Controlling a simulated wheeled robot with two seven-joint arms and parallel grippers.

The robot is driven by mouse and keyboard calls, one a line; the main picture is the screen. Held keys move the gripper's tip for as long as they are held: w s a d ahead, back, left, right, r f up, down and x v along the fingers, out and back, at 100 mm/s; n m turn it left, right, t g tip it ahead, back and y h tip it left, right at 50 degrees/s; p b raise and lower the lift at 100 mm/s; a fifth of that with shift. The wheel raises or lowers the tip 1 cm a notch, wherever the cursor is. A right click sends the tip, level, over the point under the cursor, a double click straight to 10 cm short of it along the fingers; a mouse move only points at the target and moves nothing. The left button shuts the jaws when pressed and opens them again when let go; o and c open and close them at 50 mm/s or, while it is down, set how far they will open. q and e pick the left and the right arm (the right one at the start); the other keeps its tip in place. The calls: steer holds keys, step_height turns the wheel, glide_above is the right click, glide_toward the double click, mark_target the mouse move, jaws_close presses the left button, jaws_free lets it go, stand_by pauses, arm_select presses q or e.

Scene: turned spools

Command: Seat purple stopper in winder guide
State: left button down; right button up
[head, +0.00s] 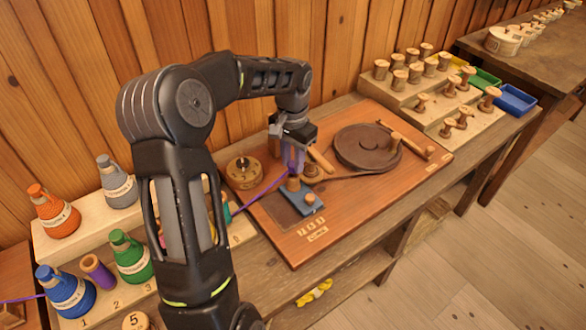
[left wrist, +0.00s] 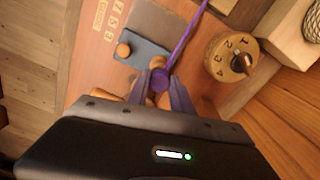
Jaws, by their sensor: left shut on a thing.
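My left gripper (head: 293,165) points down over the wooden board, its fingers shut on a small purple piece that I take for the purple stopper (left wrist: 160,79). A purple cord runs from this piece down to the left. In the left wrist view the piece lies between the two fingertips (left wrist: 164,88). Just below the fingers is a blue plate (head: 308,201) with a wooden knob, which I take for the winder guide; it also shows in the left wrist view (left wrist: 148,50). A wooden peg stands under the fingers. Whether the stopper touches anything is hidden. My right gripper is out of view.
A numbered wooden dial (head: 243,172) stands left of the gripper, and a brown turntable (head: 368,147) right of it. Thread cones, including a green one (head: 131,257), stand on the left rack. Wooden spools (head: 415,73) fill the stepped rack at right.

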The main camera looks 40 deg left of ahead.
arm_select(q)
steer(key=shift+f, duration=0.15)
steer(key=shift+f+b, duration=0.75)
steer(key=shift+f, duration=0.25)
steer(key=c, duration=1)
jaws_free()
steer(key=shift+c, duration=0.2)
steer(key=shift+o, duration=0.5)
steer(key=o, duration=0.3)
step_height(320, 180, up, 9)
steer(key=p, duration=0.6)
steer(key=shift+r+p, duration=0.15)
steer(key=shift+p, duration=0.25)
